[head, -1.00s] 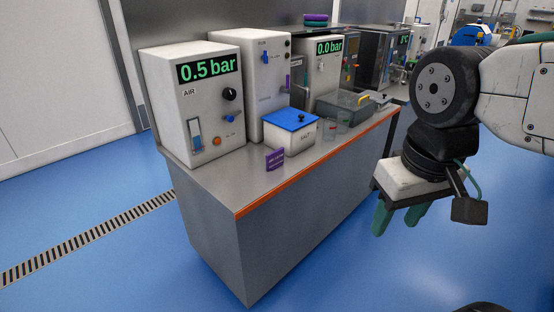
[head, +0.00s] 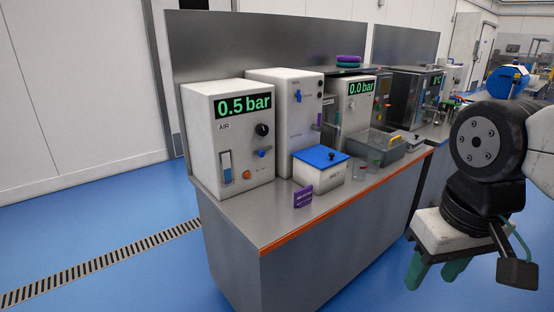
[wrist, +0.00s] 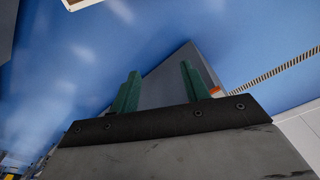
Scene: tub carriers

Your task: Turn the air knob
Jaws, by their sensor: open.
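The AIR box (head: 228,160) is a white unit at the near left end of the steel counter in the head view. Its green display reads 0.5 bar. The black air knob (head: 262,130) is on its front face, at the upper right below the display. My gripper (head: 433,272) hangs to the right of the counter, well apart from the knob, with its green fingers pointing down. It is open and empty. In the wrist view the two green fingers (wrist: 160,92) stand apart with the counter's grey side behind them. The knob is not in the wrist view.
The AIR box also carries a blue-and-white switch (head: 226,166), a blue valve (head: 262,153) and an orange button (head: 247,174). A blue-lidded tub (head: 320,175) and a purple tag (head: 303,198) stand close by on the counter (head: 262,216). Blue floor (head: 120,215) is free in front.

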